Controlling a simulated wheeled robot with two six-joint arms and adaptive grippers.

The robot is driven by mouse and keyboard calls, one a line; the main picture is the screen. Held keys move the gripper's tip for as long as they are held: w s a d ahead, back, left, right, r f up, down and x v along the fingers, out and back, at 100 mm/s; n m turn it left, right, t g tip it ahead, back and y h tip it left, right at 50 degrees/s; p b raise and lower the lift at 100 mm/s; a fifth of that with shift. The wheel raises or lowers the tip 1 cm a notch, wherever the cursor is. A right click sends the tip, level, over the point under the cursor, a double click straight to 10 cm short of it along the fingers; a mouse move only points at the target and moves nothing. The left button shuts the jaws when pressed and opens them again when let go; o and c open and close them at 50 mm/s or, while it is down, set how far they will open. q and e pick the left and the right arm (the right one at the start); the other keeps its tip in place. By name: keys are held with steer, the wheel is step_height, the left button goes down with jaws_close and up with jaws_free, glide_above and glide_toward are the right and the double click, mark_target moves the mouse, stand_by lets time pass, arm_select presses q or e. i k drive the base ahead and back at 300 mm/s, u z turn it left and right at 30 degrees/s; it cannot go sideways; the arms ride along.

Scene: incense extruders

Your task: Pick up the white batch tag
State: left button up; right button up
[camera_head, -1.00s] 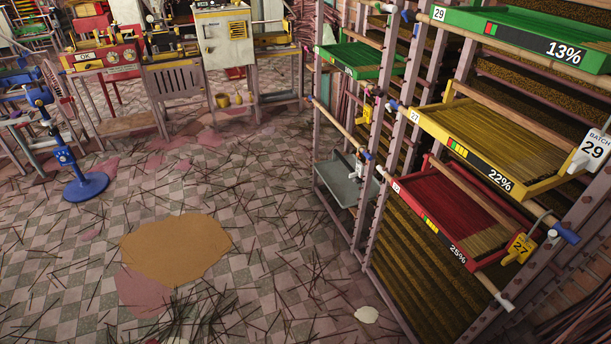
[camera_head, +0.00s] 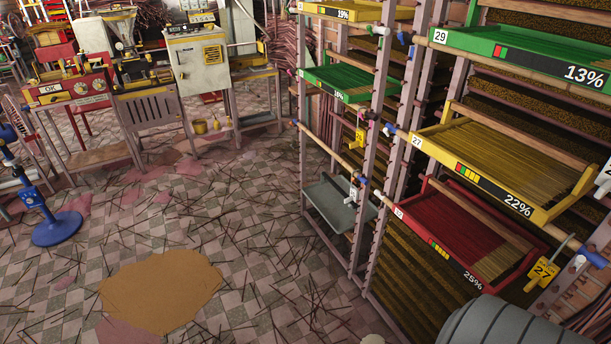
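The white batch tag (camera_head: 604,178) hangs at the right edge of the head view, beside the right end of the yellow 22% tray (camera_head: 520,208). The picture edge cuts it off, and only the start of its number shows. A small white tag (camera_head: 352,193) also hangs farther back, by the grey tray (camera_head: 330,205); its print is too small to read. Neither of my grippers is in view. A grey ribbed rounded part (camera_head: 497,326), apparently my arm, shows at the bottom right.
A blue-based stand (camera_head: 56,228) is at left. Sticks litter the tiled floor around a tan patch (camera_head: 160,288).

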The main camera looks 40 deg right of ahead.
mark_target(354, 191)
steer(key=u, duration=0.2)
steer(key=i, duration=1.8)
steer(key=z, duration=0.25)
steer(key=i, duration=1.1)
steer(key=z, duration=1.45)
steer(key=i, duration=0.8)
steer(key=z, duration=1.2)
steer(key=i, duration=0.25)
steer(key=z, duration=0.05)
